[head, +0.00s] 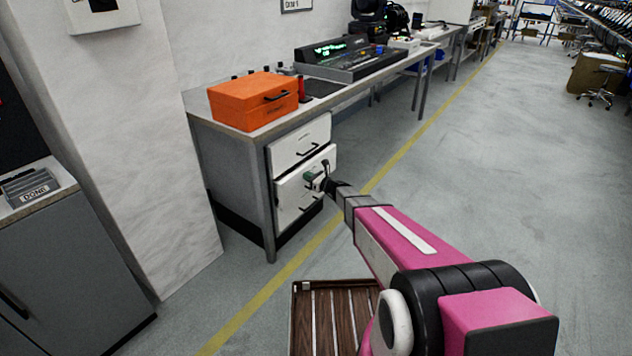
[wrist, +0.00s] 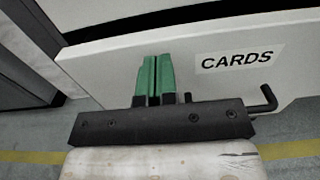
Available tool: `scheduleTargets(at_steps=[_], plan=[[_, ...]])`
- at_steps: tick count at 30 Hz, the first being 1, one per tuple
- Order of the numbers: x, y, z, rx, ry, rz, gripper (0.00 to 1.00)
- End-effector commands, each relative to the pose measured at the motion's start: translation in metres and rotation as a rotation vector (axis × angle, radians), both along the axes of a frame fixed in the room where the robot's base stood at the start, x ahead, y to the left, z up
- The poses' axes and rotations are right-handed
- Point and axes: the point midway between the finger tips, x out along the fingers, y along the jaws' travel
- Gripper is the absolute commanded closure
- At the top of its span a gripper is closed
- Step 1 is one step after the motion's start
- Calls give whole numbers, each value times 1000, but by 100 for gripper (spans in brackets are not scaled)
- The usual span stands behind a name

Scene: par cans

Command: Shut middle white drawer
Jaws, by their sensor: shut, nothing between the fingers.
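The middle white drawer (head: 290,195) stands out from the cabinet under the bench, below another white drawer (head: 300,143). In the wrist view its white front (wrist: 190,60) carries a "CARDS" label and fills the upper part. My gripper (head: 311,178) is at this front in the head view. In the wrist view its green fingers (wrist: 154,78) are shut together and empty, pointing at the front left of the label. I cannot tell whether the tips touch it. A black bent bar (wrist: 265,98) shows at the right. My gripper hides part of the drawer's front and handle.
An orange box (head: 253,100) and a mixing console (head: 350,57) stand on the bench. A metal bench leg (head: 265,205) is left of the drawers. A white pillar (head: 120,130) stands further left.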

Motion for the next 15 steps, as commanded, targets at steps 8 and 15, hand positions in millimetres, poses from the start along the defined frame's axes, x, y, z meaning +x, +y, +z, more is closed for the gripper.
scheduleTargets(at_steps=[8, 15], plan=[[12, 15, 0, 0, 0, 0, 100], [12, 15, 0, 0, 0, 0, 100]])
